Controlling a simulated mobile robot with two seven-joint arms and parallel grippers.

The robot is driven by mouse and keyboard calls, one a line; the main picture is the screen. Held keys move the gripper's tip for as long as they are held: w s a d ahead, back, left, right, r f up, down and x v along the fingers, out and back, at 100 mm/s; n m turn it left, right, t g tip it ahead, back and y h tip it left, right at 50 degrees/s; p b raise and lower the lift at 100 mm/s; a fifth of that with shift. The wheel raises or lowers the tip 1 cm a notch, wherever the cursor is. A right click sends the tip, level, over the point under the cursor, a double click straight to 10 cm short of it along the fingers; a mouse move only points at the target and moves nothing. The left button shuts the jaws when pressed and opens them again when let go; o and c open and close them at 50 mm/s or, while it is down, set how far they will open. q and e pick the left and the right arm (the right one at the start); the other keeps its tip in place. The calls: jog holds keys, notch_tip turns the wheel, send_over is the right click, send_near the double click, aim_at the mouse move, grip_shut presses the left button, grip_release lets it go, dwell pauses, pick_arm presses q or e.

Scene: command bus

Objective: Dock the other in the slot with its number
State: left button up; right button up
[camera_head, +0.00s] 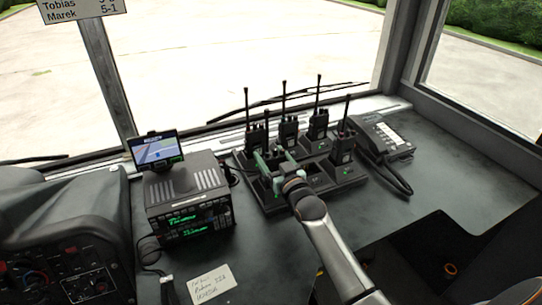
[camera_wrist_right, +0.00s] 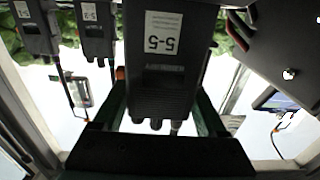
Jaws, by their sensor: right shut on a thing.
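My right gripper (camera_head: 275,160) is shut on a black radio over the left front part of the charging dock (camera_head: 352,177). The right wrist view shows the held radio (camera_wrist_right: 156,95) upside down between the green fingers (camera_wrist_right: 160,112), its white label reading 5-5. Whether it touches its pocket is unclear. In the head view, radios stand upright in the back row: left (camera_head: 256,136), middle (camera_head: 289,129) and right (camera_head: 318,123). Another radio (camera_head: 342,148) stands front right. The front middle slot (camera_head: 315,175) looks empty. Slot numbers are unreadable. My left gripper is out of view.
A desk phone (camera_head: 388,140) with a coiled cord stands right of the dock. A radio console (camera_head: 188,200) with a small screen (camera_head: 155,149) is on the left. A note (camera_head: 211,284) lies in front. A name sign (camera_head: 80,8) hangs at top left.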

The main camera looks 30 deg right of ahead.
jog(key=shift+f, duration=0.1)
dwell(0.3)
jog(key=o, duration=1.3)
jog(key=shift+o, duration=1.3)
jog(key=shift+f, duration=0.2)
jog(key=s, duration=1.2)
jog(key=shift+s+a, duration=0.3)
jog(key=shift+a, duration=0.05)
